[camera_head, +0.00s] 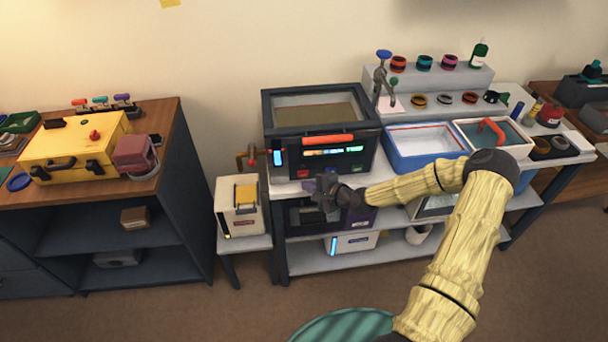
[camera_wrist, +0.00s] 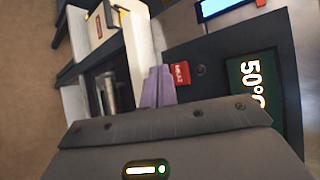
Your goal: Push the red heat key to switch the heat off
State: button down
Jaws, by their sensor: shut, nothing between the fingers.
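The red heat key (camera_wrist: 180,73) is a small square on the front of a dark machine in the wrist view. It also shows in the head view (camera_head: 303,173), low on the left of the machine's front panel. A green display (camera_wrist: 252,88) on the same panel reads 50°. My gripper (camera_wrist: 157,86) is shut and empty, with its lilac fingertips together just left of the red key in the wrist view. Whether they touch the panel I cannot tell. In the head view my gripper (camera_head: 325,188) is in front of the machine's lower front.
The machine (camera_head: 320,115) has a glass lid and orange handle. A blue-lit gauge (camera_head: 278,157) is on its left. A white box (camera_head: 238,205) with a yellow top stands left of it. Blue (camera_head: 425,160) and white (camera_head: 495,147) basins are on the right.

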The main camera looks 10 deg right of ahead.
jog(key=s, duration=0.3)
jog(key=shift+s+p, duration=0.4)
dwell(1.2)
